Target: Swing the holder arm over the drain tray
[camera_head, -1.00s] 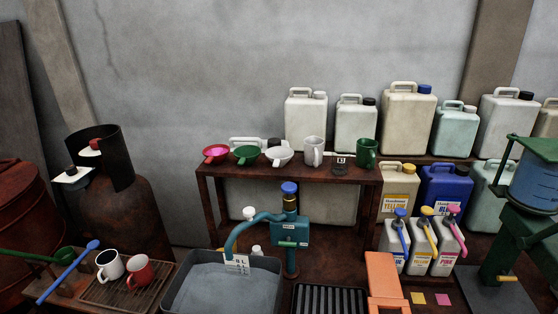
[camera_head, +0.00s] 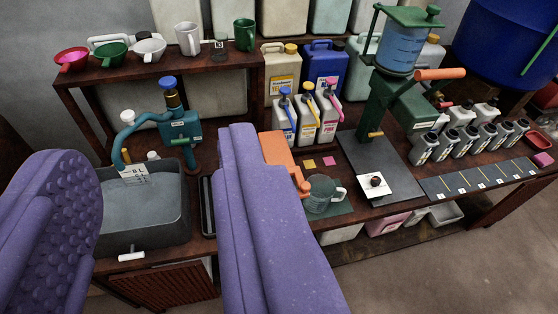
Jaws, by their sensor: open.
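An orange arm (camera_head: 279,152), which looks like the holder arm, stands right of the centre on the bench. Its lower orange end (camera_head: 303,187) is beside a grey-green mug (camera_head: 320,190) on a dark green mat; I cannot tell if it grips the mug. The dark drain tray (camera_head: 207,206) shows only as a strip left of my right finger, which hides most of it. My gripper (camera_head: 158,150) is open, its two purple fingers wide apart in the foreground with nothing held between them. The right finger overlaps the orange arm's left edge in the picture.
A grey basin (camera_head: 145,215) with a teal tap (camera_head: 180,128) shows between my fingers. A green stand with a blue vessel (camera_head: 398,47) is on the right. Pump bottles (camera_head: 305,118) stand behind the orange arm. A rack of small bottles (camera_head: 470,140) is far right.

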